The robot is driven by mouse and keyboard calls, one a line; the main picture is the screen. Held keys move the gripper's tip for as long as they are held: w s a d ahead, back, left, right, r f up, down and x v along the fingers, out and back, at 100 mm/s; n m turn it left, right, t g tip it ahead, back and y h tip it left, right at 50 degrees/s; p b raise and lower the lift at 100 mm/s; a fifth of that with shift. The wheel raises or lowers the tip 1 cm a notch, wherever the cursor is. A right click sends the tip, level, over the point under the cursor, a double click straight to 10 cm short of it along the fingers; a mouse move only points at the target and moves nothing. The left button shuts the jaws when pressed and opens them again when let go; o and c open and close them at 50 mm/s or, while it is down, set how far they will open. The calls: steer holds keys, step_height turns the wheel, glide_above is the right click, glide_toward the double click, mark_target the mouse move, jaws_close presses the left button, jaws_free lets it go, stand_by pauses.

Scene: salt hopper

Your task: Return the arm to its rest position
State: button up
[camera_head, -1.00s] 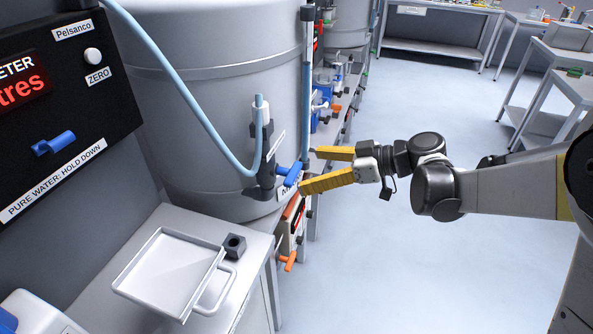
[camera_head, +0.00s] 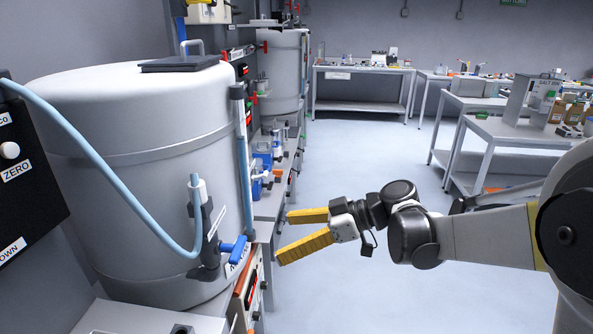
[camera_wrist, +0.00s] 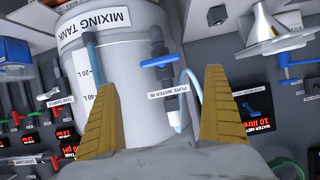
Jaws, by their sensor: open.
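My gripper (camera_head: 304,235) has two yellow fingers, spread apart with nothing between them. It is held out to the left over the floor, at the end of my bent arm. The blue-handled valve (camera_head: 236,248) on the grey mixing tank (camera_head: 140,120) is left of the fingertips and apart from them in the head view. In the wrist view the two fingers (camera_wrist: 156,105) frame the mixing tank (camera_wrist: 128,75) and the blue tap (camera_wrist: 163,62) with a "PURE WATER IN" label.
A dark meter panel (camera_head: 20,180) is at the left. A narrow bench (camera_head: 268,205) with valves runs back beside the tank. White tables (camera_head: 355,106) stand at the back and right (camera_head: 490,125). The floor (camera_head: 350,165) between is clear.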

steer(key=s+d+f+m+t+h, duration=0.1)
steer(key=s+d+m+t+h, duration=0.2)
steer(key=s+d+m+h, duration=0.3)
steer(key=s+d+f+m+t+h, duration=0.2)
steer(key=s+d+m+h, duration=0.5)
steer(key=d, duration=1)
steer(key=s+m+t, duration=0.1)
steer(key=s+m, duration=0.2)
steer(key=s, duration=0.2)
steer(key=shift+s+f, duration=0.2)
steer(key=shift+s, duration=0.15)
